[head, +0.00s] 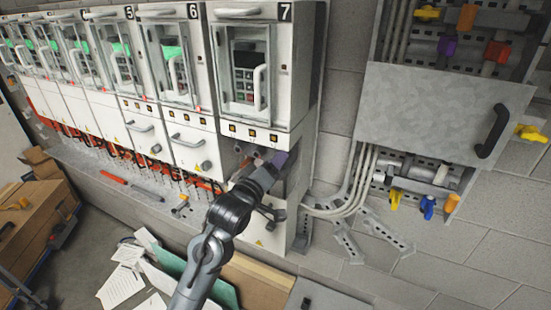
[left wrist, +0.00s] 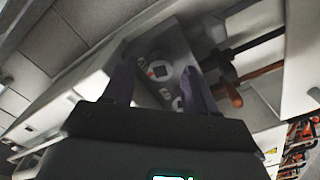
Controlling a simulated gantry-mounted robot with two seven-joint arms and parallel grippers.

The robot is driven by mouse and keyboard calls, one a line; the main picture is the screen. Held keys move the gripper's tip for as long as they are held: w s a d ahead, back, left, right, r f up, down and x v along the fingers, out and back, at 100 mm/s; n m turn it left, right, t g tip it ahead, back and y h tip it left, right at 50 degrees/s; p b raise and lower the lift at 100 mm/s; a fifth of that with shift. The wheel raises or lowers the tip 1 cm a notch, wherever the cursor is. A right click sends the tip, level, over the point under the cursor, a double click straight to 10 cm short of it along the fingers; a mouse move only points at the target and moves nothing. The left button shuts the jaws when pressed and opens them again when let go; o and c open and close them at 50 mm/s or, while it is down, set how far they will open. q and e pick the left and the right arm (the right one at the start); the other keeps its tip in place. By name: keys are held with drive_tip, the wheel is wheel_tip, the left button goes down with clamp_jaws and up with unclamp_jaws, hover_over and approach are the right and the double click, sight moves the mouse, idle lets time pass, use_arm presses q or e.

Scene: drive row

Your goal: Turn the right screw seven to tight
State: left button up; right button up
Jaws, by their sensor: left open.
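Drive cabinet seven (head: 265,75) stands at the right end of the row, with an open bay below its door. My left gripper (head: 283,160) reaches into the bay's right side and hides much of it. In the left wrist view my left gripper (left wrist: 160,72) is open, its two dark fingers pointing at a grey block. On this block a round screw head (left wrist: 159,71) with a square centre shows between the fingertips. I cannot tell whether the fingers touch it. A second round fitting (left wrist: 187,84) lies partly behind the right finger. My right gripper is not in view.
Red and dark bars (left wrist: 232,90) stick out right of the fingers. Papers (head: 125,280) and boards lie on the floor below.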

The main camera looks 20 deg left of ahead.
use_arm(q)
drive_tip(key=shift+w+d, duration=0.1)
drive_tip(key=shift+w, duration=0.8)
drive_tip(key=c, duration=0.9)
drive_tip(key=shift+c, duration=0.2)
